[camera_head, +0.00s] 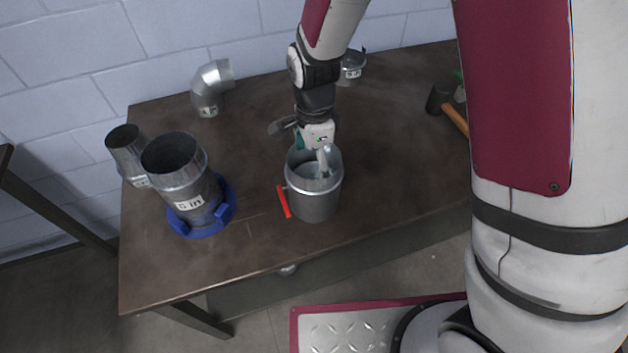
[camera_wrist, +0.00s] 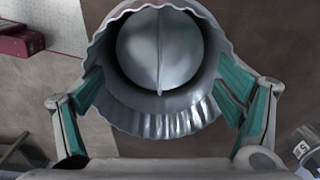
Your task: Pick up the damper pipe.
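The damper pipe (camera_head: 313,203) is a grey metal cylinder standing upright on the table, with a red handle (camera_head: 284,201) at its left side. The wrist view looks into its crimped opening (camera_wrist: 165,120), where a round damper plate with a ridge shows. My gripper (camera_head: 314,153) is above the pipe at its far rim. Its teal-padded fingers are spread wide, one on each side of the opening in the wrist view (camera_wrist: 165,95). The pads lie close to the rim; I cannot tell whether they touch it. The pipe's lower part is hidden in the wrist view.
On the brown table (camera_head: 245,255), a wide pipe in a blue ring base (camera_head: 186,222) and a narrower pipe (camera_head: 127,152) stand left. An elbow pipe (camera_head: 209,91) and a small fitting (camera_head: 352,68) stand at the back. A mallet (camera_head: 441,98) lies right. The front left is clear.

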